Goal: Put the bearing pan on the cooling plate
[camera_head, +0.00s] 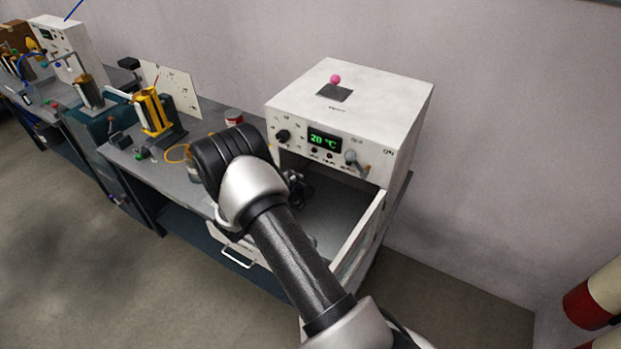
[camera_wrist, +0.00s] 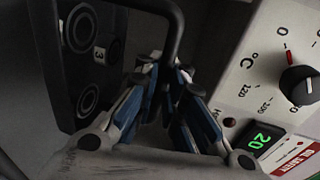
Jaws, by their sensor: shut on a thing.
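In the wrist view, a dark pan (camera_wrist: 88,50) with round ring shapes and a small "3" label fills the left side; I take it for the bearing pan. A black bar (camera_wrist: 176,22), seemingly its handle, bends down between my fingers. My gripper (camera_wrist: 163,72), with blue and silver fingers, is shut on this bar. In the head view my gripper (camera_head: 300,190) shows as a small dark shape at the heater's opening, partly hidden by my arm; the pan is not clear there. I cannot make out a cooling plate in either view.
A white heater (camera_head: 350,95) reads 20 °C, with its door (camera_head: 362,235) open on the right. Its panel (camera_wrist: 265,75) is close beside my gripper in the wrist view. A yellow tool (camera_head: 152,112), a red-and-white can (camera_head: 234,117) and other parts stand on the grey bench.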

